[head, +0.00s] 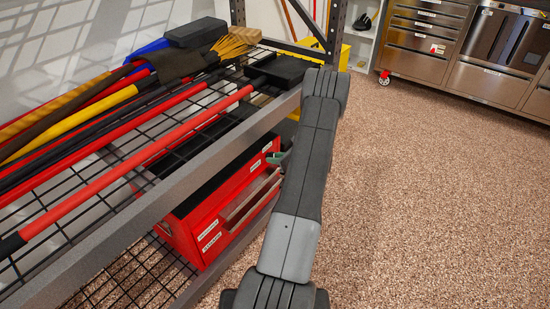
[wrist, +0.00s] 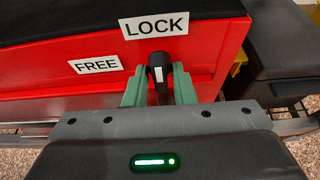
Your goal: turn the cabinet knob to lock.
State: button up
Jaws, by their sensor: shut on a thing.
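The cabinet is a red steel toolchest (head: 222,212) on the lower shelf in the head view; its red front (wrist: 60,100) fills the upper wrist view. The knob (wrist: 160,68) is black with a pale mark on its face. It stands just below the LOCK label (wrist: 153,25) and to the right of the FREE label (wrist: 97,65). My gripper (wrist: 159,88) has green fingers, one on each side of the knob, shut on it. In the head view my gripper (head: 284,158) shows only in part beside the chest, and my arm hides the knob there.
A wire shelf (head: 110,150) above the chest carries long red and yellow handled tools and a broom (head: 232,47). Its grey front rail (head: 150,205) runs close to my arm. Open speckled floor (head: 430,180) lies to the right, with steel cabinets (head: 425,45) behind.

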dwell(0.3)
jog(key=o, duration=0.7)
jog(key=shift+o, duration=0.2)
jog(key=p+v, duration=0.2)
jog(key=v, duration=1.2)
jog(key=shift+f, duration=0.2)
jog(key=b+x, duration=0.2)
jog(key=x, duration=1.2)
jog(key=shift+r, duration=0.15)
